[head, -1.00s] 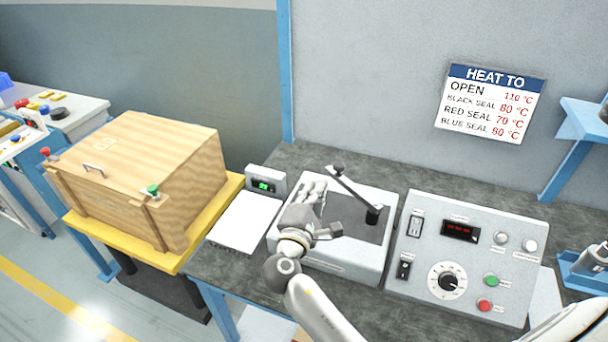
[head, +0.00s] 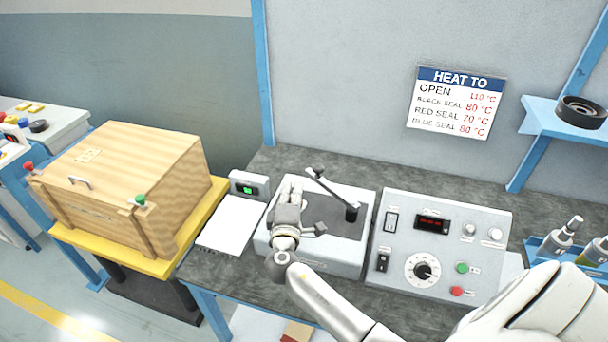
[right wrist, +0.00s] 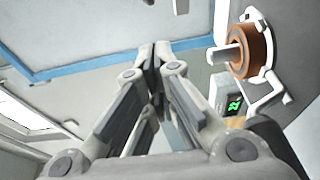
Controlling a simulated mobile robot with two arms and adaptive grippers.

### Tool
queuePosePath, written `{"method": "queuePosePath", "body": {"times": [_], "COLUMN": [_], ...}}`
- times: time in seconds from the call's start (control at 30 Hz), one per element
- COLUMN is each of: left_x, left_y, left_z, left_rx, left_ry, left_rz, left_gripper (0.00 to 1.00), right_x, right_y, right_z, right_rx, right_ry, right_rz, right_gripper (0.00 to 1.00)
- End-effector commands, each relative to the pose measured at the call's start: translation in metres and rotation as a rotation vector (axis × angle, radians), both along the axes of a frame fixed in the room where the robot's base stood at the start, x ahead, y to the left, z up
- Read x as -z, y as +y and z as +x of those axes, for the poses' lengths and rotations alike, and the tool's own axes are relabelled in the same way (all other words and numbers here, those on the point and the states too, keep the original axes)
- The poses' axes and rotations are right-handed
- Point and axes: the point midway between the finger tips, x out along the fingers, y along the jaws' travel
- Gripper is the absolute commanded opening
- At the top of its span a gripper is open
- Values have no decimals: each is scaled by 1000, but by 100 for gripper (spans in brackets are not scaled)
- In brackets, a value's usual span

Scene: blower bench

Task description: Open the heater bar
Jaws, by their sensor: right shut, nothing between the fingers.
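The heater bar (head: 332,191) is a thin dark lever on the light grey heater box (head: 325,262). It runs from a black pivot post at the right to a small knob at its upper left end, slanting across the dark top plate. My right gripper (head: 291,183) is shut and empty over the left part of the box, just left of the knob. I cannot tell whether it touches the bar. In the right wrist view the fingers of this gripper (right wrist: 154,62) meet at their tips, with nothing between them. My left gripper is not in view.
A control panel (head: 445,238) with dial, switches and buttons stands right of the box. A small green display (head: 247,188) and a white pad (head: 230,225) are at its left. A wooden crate (head: 130,180) stands further left. The wrist view shows a copper-coloured ring (right wrist: 252,50).

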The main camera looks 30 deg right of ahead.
Motion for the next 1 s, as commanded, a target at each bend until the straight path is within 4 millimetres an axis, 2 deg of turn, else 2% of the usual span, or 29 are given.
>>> {"method": "queuePosePath", "body": {"times": [0.1,0.23,0.4,0.83,1.0], "left_x": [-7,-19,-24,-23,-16], "left_y": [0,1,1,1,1], "left_z": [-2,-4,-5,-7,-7], "left_rx": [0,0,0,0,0], "left_ry": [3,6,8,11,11], "left_rz": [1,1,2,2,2], "left_gripper": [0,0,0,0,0], "right_x": [-3,-3,-1,0,2], "right_y": [-12,-33,-47,-50,-53], "right_z": [17,18,20,21,23], "right_rx": [0,1,0,0,24], "right_ry": [0,2,1,0,-1], "right_rz": [-3,-3,-2,0,0], "right_gripper": [0,0,0,0,0]}}
